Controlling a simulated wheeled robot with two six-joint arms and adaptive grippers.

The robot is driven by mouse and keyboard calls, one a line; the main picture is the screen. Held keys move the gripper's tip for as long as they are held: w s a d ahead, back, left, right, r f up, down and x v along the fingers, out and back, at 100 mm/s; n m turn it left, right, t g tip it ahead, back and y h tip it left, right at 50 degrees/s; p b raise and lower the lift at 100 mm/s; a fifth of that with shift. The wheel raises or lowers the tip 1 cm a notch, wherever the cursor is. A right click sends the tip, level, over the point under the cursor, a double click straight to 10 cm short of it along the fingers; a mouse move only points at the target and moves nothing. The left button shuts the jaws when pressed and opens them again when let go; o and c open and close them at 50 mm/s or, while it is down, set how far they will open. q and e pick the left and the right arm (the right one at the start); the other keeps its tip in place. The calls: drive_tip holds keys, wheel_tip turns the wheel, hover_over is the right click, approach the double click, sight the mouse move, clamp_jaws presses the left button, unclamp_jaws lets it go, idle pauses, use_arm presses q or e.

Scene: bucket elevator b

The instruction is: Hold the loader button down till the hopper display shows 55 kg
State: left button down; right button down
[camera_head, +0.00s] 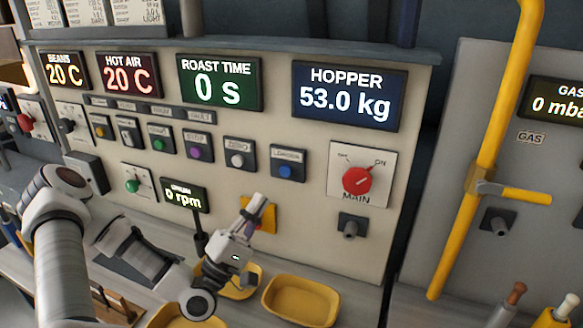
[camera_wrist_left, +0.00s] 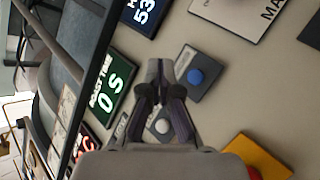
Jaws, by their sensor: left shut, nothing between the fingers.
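The hopper display (camera_head: 348,95) reads 53.0 kg in white on dark blue. The loader button (camera_head: 285,171) is a blue round button on a dark plate, right of the white zero button; it also shows in the left wrist view (camera_wrist_left: 195,77). My left gripper (camera_head: 256,203) is shut and empty. In the head view its tips are below the loader button, in front of a yellow plate. In the left wrist view its tips (camera_wrist_left: 160,67) appear just left of the blue button, not over it. The gap to the panel is hard to judge. My right gripper is not in view.
The white zero button (camera_head: 237,160) and purple stop button (camera_head: 195,153) sit left of the loader button. The red main knob (camera_head: 357,180) is to its right. Yellow trays (camera_head: 300,301) lie below. A yellow pipe (camera_head: 490,140) stands at the right.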

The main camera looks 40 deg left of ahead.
sight(285, 171)
use_arm(q)
drive_tip(key=w+a+b, duration=0.2)
drive_tip(key=w+b, duration=0.3)
drive_tip(key=w, duration=0.3)
drive_tip(key=shift+w+a+b, duration=0.3)
drive_tip(key=shift+w+b, duration=0.05)
drive_tip(key=shift+b, duration=0.05)
drive_tip(key=shift+f, duration=0.1)
idle(1.0)
drive_tip(key=shift+w+a+b, duration=0.15)
drive_tip(key=shift+w+b, duration=0.25)
drive_tip(key=shift+w, duration=0.05)
drive_tip(key=shift+w+a+b, duration=0.1)
drive_tip(key=shift+w+b, duration=0.25)
drive_tip(key=shift+b, duration=0.1)
idle(4.8)
